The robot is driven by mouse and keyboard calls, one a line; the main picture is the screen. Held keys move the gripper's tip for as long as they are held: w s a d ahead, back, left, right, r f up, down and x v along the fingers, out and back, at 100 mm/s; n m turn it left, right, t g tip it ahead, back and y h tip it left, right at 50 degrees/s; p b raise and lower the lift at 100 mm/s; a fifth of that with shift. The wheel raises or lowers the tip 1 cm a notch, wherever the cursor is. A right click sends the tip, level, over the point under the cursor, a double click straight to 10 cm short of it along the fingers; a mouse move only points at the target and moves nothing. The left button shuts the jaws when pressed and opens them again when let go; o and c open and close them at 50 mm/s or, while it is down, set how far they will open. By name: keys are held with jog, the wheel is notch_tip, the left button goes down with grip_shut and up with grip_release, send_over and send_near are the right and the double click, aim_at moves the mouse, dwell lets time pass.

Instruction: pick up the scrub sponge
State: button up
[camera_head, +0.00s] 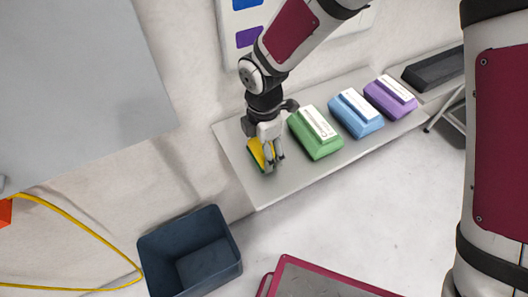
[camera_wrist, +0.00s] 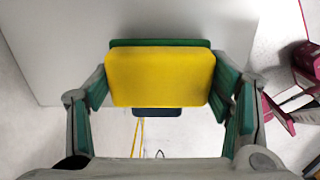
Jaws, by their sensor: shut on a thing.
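The scrub sponge (camera_wrist: 160,76) is yellow with a green layer along one side. In the wrist view it sits between the two fingers of my gripper (camera_wrist: 160,92), its yellow face toward the camera. In the head view the sponge (camera_head: 257,153) shows at the left end of the grey shelf (camera_head: 236,160), partly hidden by my gripper (camera_head: 270,160). My gripper is shut on the sponge. I cannot tell whether the sponge touches the shelf.
Green (camera_head: 315,140), blue (camera_head: 355,114) and purple (camera_head: 391,97) boxes with white tops stand right of the sponge on the shelf. A dark blue bin (camera_head: 224,240) stands below left. A red-rimmed tray (camera_head: 278,262) lies at the bottom.

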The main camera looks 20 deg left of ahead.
jog(key=s+r+b, duration=0.1)
jog(key=s+r, duration=0.1)
jog(key=s, duration=1.4)
jog(key=shift+a+r+b, duration=0.15)
jog(key=shift+a+b, duration=0.2)
jog(key=o, duration=0.4)
jog(key=shift+c, duration=1.3)
jog(key=shift+s, duration=0.1)
